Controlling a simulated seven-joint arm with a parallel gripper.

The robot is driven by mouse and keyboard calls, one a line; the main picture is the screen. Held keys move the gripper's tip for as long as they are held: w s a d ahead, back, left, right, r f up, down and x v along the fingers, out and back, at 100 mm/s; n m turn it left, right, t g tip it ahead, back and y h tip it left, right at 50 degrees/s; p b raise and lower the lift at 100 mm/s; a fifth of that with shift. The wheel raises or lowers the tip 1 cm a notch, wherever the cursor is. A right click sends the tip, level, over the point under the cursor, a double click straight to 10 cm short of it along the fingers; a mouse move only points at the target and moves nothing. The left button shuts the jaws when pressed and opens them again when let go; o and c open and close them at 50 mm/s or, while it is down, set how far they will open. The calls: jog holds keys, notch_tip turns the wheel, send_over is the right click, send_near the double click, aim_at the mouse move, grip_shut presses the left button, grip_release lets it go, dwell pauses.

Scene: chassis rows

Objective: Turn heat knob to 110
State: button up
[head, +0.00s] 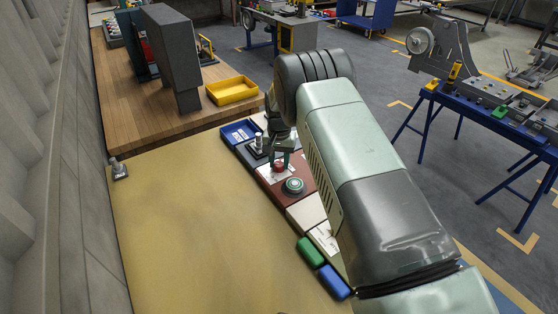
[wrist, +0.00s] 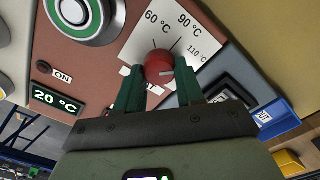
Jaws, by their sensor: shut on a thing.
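The red heat knob (wrist: 158,66) sits on a white scale plate (wrist: 184,32) on a reddish-brown panel. The plate shows 60 °C, 90 °C and 110 °C. In the head view my gripper (head: 279,158) reaches down onto the red knob (head: 279,167), partly hidden by the fingers.
A round green button (head: 294,186) is close beside the knob. The panel has a display reading 20 °C (wrist: 57,100) and an ON label (wrist: 62,77). A blue tray (head: 240,132) and yellow bin (head: 232,90) lie farther back. The tan tabletop (head: 200,230) at left is mostly clear.

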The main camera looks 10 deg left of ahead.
aim_at(279, 163)
jog(key=shift+m, duration=0.6)
jog(key=o, duration=1)
jog(key=shift+o, duration=0.2)
notch_tip(279, 163, up, 11)
